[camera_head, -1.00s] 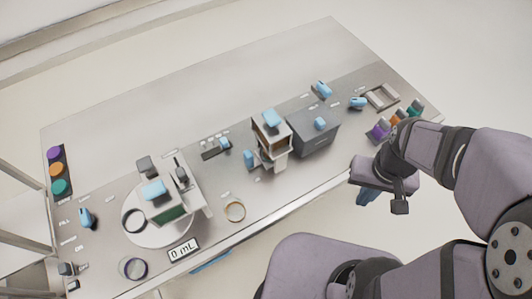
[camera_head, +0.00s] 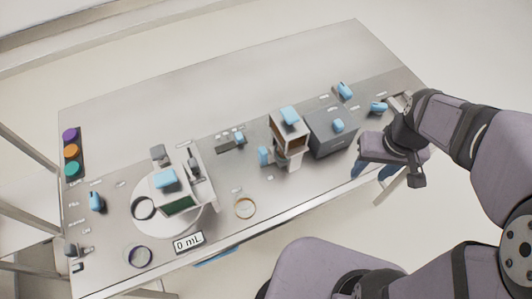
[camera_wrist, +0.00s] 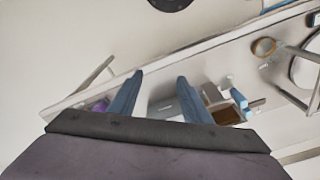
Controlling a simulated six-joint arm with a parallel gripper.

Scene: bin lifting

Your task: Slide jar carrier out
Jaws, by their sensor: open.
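My gripper (camera_head: 376,170) is open and empty, with blue fingers pointing down at the table's right front edge. In the wrist view the two fingers (camera_wrist: 159,82) stand apart with nothing between them. A grey box (camera_head: 330,143) with a blue handle stands left of my gripper. Beside it is a tower (camera_head: 289,138) with a blue top and a brown opening. I cannot tell which piece is the jar carrier.
A round white station (camera_head: 150,222) with a blue-handled unit stands at the left, near a "0 mL" display (camera_head: 188,243). A yellow ring (camera_head: 245,207) and a dark ring (camera_head: 140,256) lie near the front edge. The back of the table (camera_head: 230,100) is clear.

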